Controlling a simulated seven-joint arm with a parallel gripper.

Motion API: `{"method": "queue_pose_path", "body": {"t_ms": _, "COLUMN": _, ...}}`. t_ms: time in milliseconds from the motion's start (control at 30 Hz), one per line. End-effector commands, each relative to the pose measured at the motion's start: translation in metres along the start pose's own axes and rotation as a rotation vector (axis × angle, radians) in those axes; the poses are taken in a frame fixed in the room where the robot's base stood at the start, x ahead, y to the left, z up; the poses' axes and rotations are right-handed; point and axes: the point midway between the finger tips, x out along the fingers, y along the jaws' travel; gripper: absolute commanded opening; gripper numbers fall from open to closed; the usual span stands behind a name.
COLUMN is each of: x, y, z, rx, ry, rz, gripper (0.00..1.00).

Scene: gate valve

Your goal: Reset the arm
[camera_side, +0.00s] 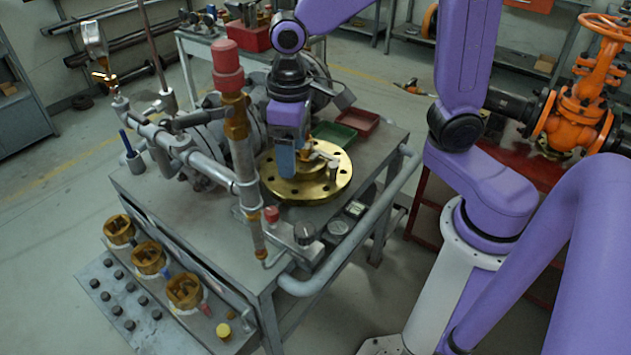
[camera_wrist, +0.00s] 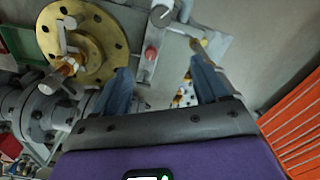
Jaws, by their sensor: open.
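My gripper (camera_side: 287,165) hangs over the workbench in the side view, in front of the round brass flange (camera_side: 335,186) with bolt holes. In the wrist view my gripper (camera_wrist: 160,76) shows two blue fingers spread wide, with nothing held between them. The brass flange (camera_wrist: 97,62) lies at the upper left there, off to the side of the fingers, with a pale handle-like part on it. In the side view the fingers overlap the flange; I cannot tell their height above it.
A vertical pipe with a red cap (camera_side: 227,66) stands close left of my gripper. Grey pipework (camera_side: 200,155) crosses the bench. Green (camera_side: 333,134) and red (camera_side: 358,120) trays lie behind. An orange valve (camera_side: 585,100) stands at the right. Floor (camera_side: 60,235) at left is clear.

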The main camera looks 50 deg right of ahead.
Motion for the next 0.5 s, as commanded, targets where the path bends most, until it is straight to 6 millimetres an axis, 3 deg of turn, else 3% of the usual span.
{"method": "queue_pose_path", "body": {"t_ms": 500, "x": 0.0, "y": -0.01, "z": 0.143, "rx": -0.477, "ry": 0.01, "rz": -0.009, "gripper": 0.73}}
